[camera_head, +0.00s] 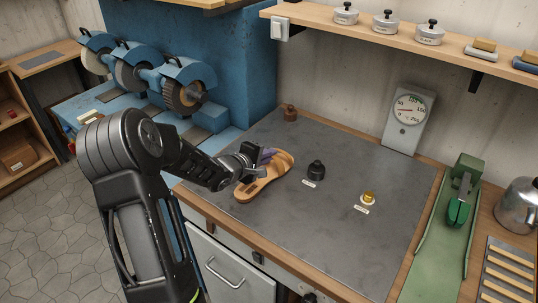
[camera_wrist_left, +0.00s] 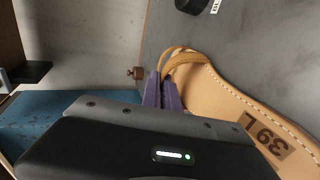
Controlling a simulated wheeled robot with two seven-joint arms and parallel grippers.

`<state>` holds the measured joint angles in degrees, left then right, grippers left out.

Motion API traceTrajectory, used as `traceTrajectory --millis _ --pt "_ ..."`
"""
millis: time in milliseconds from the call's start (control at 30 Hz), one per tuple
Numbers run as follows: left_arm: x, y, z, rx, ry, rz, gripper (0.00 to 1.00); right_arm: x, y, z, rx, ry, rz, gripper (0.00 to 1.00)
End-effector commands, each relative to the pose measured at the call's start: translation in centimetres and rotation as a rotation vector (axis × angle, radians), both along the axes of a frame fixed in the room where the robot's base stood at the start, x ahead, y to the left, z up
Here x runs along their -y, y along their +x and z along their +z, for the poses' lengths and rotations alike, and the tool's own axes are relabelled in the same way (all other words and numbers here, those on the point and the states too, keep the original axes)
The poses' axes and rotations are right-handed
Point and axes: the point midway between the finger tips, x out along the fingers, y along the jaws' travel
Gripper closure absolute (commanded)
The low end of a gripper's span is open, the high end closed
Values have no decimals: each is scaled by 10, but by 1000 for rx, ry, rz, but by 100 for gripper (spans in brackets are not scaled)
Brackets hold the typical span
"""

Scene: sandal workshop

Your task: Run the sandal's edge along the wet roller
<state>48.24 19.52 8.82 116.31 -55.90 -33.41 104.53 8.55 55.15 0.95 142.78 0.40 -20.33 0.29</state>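The tan leather sandal (camera_head: 250,187) is at the left front of the dark bench mat; whether it touches the mat is unclear. It fills the right of the left wrist view (camera_wrist_left: 225,100), with "39" stamped on its sole. My left gripper (camera_head: 266,156) is at the strap. Its purple fingers (camera_wrist_left: 162,92) are close together, with the strap (camera_wrist_left: 178,54) running in between them. The fingertips are partly hidden. My right gripper is out of view. I cannot identify a wet roller for certain; blue machines with wheels (camera_head: 185,92) stand at the left.
A black pot (camera_head: 316,170), a small brass piece (camera_head: 369,197) and a brown knobbed item (camera_head: 290,113) are on the mat (camera_head: 330,230). A dial gauge (camera_head: 407,112) stands behind. A green device (camera_head: 461,200) is at the right. The mat's front right is clear.

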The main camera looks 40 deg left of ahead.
Motion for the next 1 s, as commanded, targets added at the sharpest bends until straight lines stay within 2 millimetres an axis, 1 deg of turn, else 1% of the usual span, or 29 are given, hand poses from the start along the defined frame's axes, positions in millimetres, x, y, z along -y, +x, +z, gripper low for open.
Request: traceTrajectory --millis 467,1000 --pt "-1 1 1 3 1 1 100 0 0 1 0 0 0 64" --pt "7 17 2 6 2 -2 100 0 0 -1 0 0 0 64"
